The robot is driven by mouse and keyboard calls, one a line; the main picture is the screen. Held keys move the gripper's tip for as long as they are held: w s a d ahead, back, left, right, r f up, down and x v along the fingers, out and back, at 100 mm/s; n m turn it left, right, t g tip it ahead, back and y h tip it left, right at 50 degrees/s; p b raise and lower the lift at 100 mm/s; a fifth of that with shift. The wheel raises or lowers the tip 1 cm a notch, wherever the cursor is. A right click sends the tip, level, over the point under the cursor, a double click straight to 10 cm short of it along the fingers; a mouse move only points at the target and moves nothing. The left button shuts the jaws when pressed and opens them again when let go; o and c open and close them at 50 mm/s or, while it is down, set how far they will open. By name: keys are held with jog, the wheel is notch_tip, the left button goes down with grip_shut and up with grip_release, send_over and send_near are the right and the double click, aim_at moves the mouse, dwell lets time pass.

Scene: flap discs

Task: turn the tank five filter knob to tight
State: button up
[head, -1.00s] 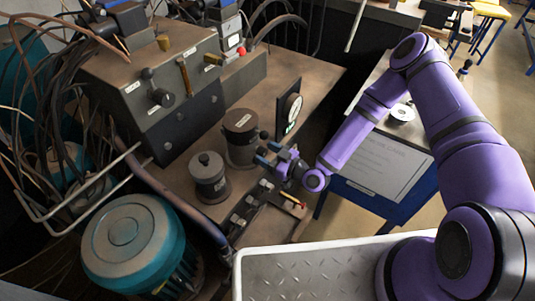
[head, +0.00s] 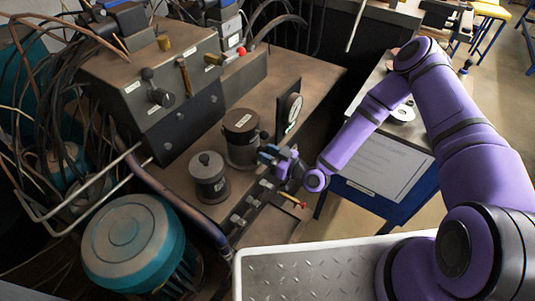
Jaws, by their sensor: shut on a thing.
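My gripper (head: 266,154) is at the right side of the larger dark canister (head: 243,152), which has a brown top and a pale label. Its blue-tipped fingers are close together, shut on a small part there, which I take to be the filter knob. The fingers hide that part, so I cannot read its position. A small dark ball (head: 264,135) shows just above the fingers. A second, shorter canister (head: 208,190) with a grey top and a round knob stands to the left. The labels are too small to read.
A round gauge (head: 291,107) on a dark upright plate stands behind my gripper. A row of small switches (head: 252,200) lies in front. A sloped control box (head: 160,85) is at the back left, and a teal tank (head: 130,240) at the front left.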

jog(key=m, duration=1.1)
jog(key=shift+m, duration=0.4)
dwell(0.3)
jog(key=o, duration=0.9)
jog(key=v, duration=1.1)
jog(key=shift+w, duration=0.1)
